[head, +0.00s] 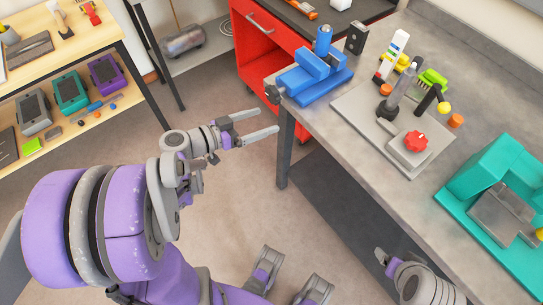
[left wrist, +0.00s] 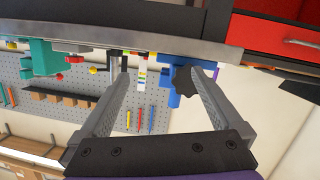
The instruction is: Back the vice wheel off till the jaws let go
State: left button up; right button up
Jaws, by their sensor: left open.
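The blue vice (head: 312,75) stands at the near left corner of the grey workbench, with a blue upright part on top. Its dark wheel (head: 272,95) faces my left arm. In the left wrist view, which is upside down, the dark lobed wheel (left wrist: 183,80) appears between the fingers, closer to the right-hand one, with blue vice parts behind it. My left gripper (head: 267,122) is open and empty, just off the bench corner and apart from the wheel. Part of my right arm (head: 420,284) shows at the bottom right; its finger opening is unclear. Whether the jaws grip anything is unclear.
A grey plate (head: 350,109) with a red knob (head: 416,141) and several small parts lies right of the vice. A teal machine (head: 490,170) stands farther right. A red drawer cabinet (head: 262,55) is behind. Floor is open left of the bench.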

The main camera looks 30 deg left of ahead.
pick_arm(q)
jog(key=s+d+r+n+g+y+p, duration=0.2)
jog(key=s+d+g+y+p, duration=0.3)
jog(key=s+d+g+p, duration=0.3)
jog(key=shift+s+d+n+g+y+p, duration=0.3)
jog(key=shift+s+d, duration=0.35)
pick_arm(e)
notch_tip(320, 180, up, 10)
jog(key=w, duration=0.2)
jog(key=shift+a+f, duration=0.15)
jog(key=shift+a, duration=0.25)
pick_arm(q)
jog(key=r, duration=0.1)
jog(key=r+y+p, duration=0.1)
jog(key=s+a+r+p, duration=0.1)
jog(key=shift+r+y, duration=0.1)
jog(key=shift+y, duration=0.3)
pick_arm(e)
jog(key=shift+w+r+t, duration=0.15)
jog(key=shift+w+r, duration=0.05)
jog(key=shift+r, duration=0.4)
jog(key=shift+w+r+t, duration=0.15)
jog(key=shift+w+r, duration=0.05)
jog(key=shift+r, duration=0.4)
